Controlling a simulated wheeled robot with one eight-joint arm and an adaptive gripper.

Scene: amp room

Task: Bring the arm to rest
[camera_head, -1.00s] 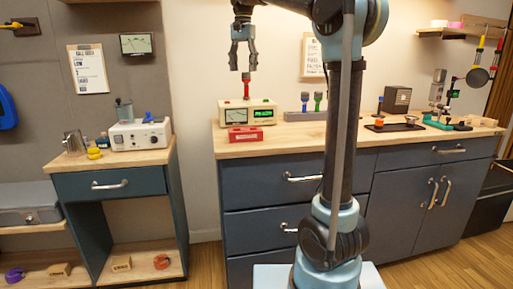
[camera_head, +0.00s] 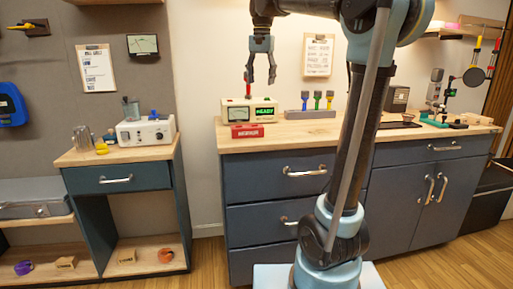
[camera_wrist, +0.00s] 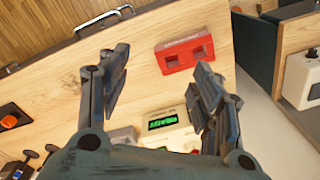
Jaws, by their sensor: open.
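My gripper (camera_head: 261,74) is open and empty. In the head view it hangs pointing down above the wooden counter, over the cream meter box (camera_head: 249,111) with a green lit display. A red-capped post stands up from that box, just below and behind the fingers; I cannot tell the exact gap. In the wrist view the two fingers (camera_wrist: 158,95) are spread apart, with the red block (camera_wrist: 184,54) and the green display (camera_wrist: 163,122) visible between and beyond them. My arm's upper links are bent high at the top of the head view.
The red block also lies at the counter's front edge (camera_head: 247,131). A grey rack (camera_head: 310,114) with several coloured tools stands to the right. A lower cabinet (camera_head: 118,158) with a white device stands at left. A clipboard (camera_head: 318,55) hangs on the wall behind.

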